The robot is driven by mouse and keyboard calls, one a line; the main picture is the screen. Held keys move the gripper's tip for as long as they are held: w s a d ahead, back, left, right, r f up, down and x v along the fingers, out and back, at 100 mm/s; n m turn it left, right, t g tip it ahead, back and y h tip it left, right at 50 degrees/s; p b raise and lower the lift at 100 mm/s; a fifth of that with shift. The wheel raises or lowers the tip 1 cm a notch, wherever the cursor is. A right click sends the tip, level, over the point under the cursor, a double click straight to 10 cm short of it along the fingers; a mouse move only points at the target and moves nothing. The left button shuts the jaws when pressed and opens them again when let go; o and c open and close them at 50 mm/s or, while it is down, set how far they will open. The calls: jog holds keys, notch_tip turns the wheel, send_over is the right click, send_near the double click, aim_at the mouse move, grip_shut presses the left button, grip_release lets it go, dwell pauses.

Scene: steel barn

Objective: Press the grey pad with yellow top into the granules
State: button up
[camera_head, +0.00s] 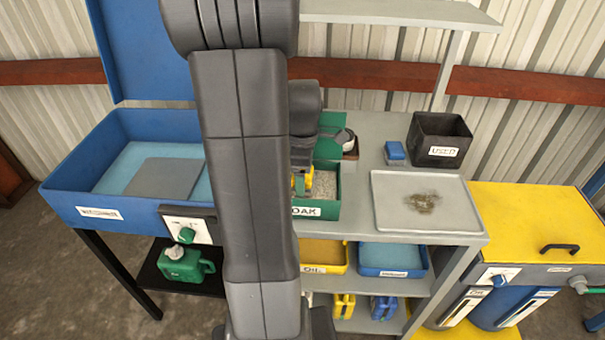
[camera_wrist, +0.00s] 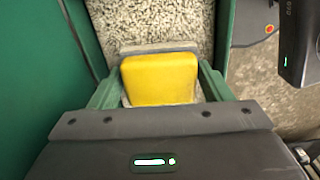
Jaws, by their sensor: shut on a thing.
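The grey pad with yellow top (camera_wrist: 160,80) is between the green fingers of my gripper (camera_wrist: 160,74) in the wrist view, and the gripper is shut on it. A strip of the pad's grey body shows at its far edge. Pale granules (camera_wrist: 150,22) lie just beyond and around the pad; whether it is pressed into them I cannot tell. In the head view the granules (camera_head: 326,186) fill a green bin (camera_head: 328,208) whose label is partly hidden, ending in "OAK". My arm hides much of the gripper and the bin's left side there.
A blue basin (camera_head: 75,195) stands at the left. To the right on the grey bench are a black box (camera_head: 440,132) labelled "USED", a blue block (camera_head: 395,152) and a pale tray (camera_head: 385,208) with a brown stain. A yellow-topped cabinet (camera_head: 530,220) stands farther right.

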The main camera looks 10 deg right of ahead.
jog(key=shift+r+p, duration=2.95)
jog(key=shift+r, duration=0.55)
